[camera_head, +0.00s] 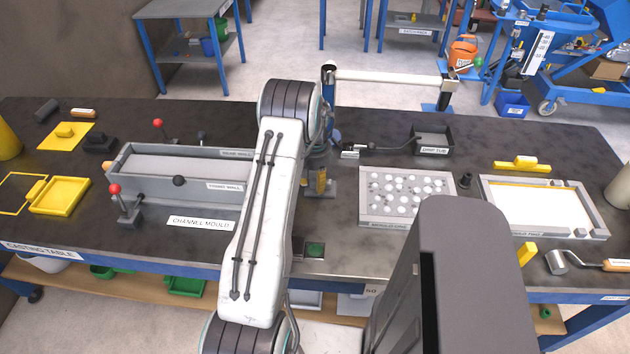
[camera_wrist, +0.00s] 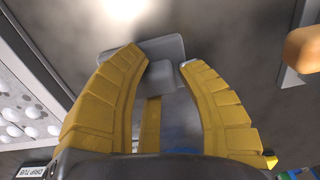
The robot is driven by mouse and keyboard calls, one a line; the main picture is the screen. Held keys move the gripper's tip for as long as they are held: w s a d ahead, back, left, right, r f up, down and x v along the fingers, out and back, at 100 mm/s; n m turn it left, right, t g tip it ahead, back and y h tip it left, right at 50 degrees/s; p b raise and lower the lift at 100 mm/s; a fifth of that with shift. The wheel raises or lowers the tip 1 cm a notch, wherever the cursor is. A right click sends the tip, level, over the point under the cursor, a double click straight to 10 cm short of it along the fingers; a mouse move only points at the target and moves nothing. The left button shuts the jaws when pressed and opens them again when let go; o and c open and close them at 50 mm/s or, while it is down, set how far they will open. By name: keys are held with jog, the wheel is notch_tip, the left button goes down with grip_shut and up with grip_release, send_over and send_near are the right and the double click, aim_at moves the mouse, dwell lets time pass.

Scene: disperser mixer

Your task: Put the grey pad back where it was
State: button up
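The grey pad (camera_wrist: 170,47) shows in the wrist view as a flat slab with a small block-like grip on top. My gripper (camera_wrist: 160,66) has its yellow fingers closed in around that grip, one on each side. In the head view my gripper (camera_head: 320,181) is low over the middle of the table, partly hidden by my white arm, with the grey pad (camera_head: 322,192) at the fingertips. I cannot tell whether the pad touches the table. A yellow square outline (camera_head: 22,174) on the table at far left is empty.
The channel mould (camera_head: 175,181) stands left of my arm. A board with white balls (camera_head: 405,222) and the drip tub (camera_head: 446,142) are to the right. A yellow tray (camera_head: 62,211), a yellow pad (camera_head: 55,142) and a black block (camera_head: 98,143) lie at left.

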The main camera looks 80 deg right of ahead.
jog(key=shift+o, duration=1.2)
jog(key=shift+r, duration=0.1)
